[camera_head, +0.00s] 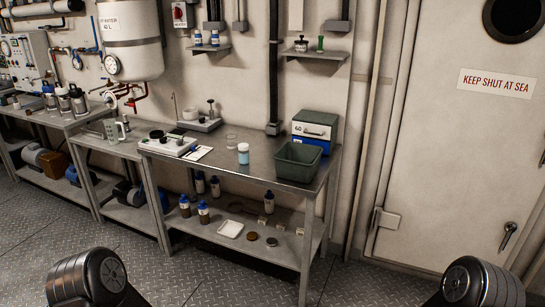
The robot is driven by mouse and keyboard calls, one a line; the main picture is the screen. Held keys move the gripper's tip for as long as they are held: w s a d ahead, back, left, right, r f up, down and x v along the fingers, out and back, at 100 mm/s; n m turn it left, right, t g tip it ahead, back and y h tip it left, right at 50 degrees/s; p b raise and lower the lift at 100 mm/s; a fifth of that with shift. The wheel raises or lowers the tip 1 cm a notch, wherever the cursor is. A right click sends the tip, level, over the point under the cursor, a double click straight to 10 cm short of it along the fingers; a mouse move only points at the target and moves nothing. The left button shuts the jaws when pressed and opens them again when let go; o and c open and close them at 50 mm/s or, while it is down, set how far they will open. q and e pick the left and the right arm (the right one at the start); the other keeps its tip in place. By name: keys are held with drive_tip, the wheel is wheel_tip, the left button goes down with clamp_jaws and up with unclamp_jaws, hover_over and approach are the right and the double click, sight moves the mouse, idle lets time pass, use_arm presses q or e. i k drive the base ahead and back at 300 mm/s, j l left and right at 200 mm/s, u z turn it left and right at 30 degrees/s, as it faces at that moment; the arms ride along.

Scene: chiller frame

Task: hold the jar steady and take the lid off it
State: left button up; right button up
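A small jar (243,157) with pale blue contents stands upright on the metal table (262,172). A whitish lid (243,147) sits on top of it. Parts of my two arms show at the bottom left and bottom right corners, well away from the jar. Neither of my grippers is in view, and nothing is touching the jar.
A green bin (298,161) and a blue-grey box (314,128) stand right of the jar. A white device (167,145) and a notepad with a pen (197,153) lie to its left. Bare tabletop surrounds the jar. Bottles and dishes are on the lower shelf (225,213).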

sight(244, 155)
drive_tip(key=i+j+z, duration=0.4)
drive_tip(key=j+z, duration=0.25)
drive_tip(key=i+j+z, duration=0.15)
drive_tip(key=z, duration=0.15)
drive_tip(key=i+j, duration=0.15)
drive_tip(key=j, duration=0.35)
drive_tip(key=i+j+z, duration=0.15)
drive_tip(key=j, duration=0.4)
drive_tip(key=i+j, duration=0.1)
drive_tip(key=j, duration=0.45)
drive_tip(key=i+j+z, duration=0.1)
drive_tip(key=j, duration=0.4)
drive_tip(key=i+j, duration=0.15)
drive_tip(key=j, duration=0.4)
drive_tip(key=i+j+z, duration=0.15)
drive_tip(key=j, duration=0.4)
drive_tip(key=k, duration=0.05)
